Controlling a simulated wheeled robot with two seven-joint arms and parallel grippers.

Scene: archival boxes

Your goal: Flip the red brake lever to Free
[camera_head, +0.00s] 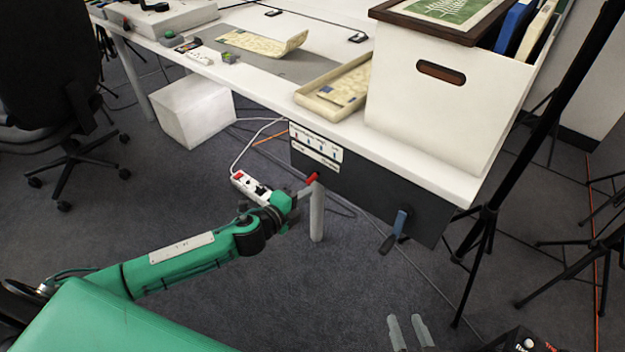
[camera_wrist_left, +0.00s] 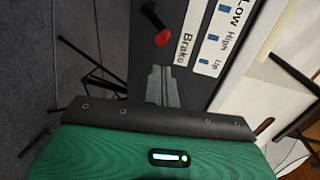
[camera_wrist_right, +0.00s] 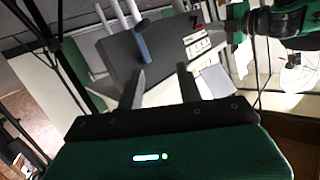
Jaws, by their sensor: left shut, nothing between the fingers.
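The red brake lever (camera_head: 312,179) sticks out from the dark panel (camera_head: 360,190) under the table's front edge. In the left wrist view its red tip (camera_wrist_left: 161,37) sits on a black shaft, beside a white label reading "Brake" (camera_wrist_left: 184,48). No "Free" mark is readable. My left gripper (camera_head: 305,191) is shut and empty, just beside the lever. In the left wrist view its fingertips (camera_wrist_left: 161,70) are a little below the red tip, apparently apart from it. My right gripper (camera_head: 407,318) is open and empty, low in front of the table; its spread fingers show in the right wrist view (camera_wrist_right: 161,75).
A large white box (camera_head: 440,105) stands on the table above. A power strip (camera_head: 245,184) hangs behind my left wrist. Tripod legs (camera_head: 485,240) stand at right. Floor before the panel is open.

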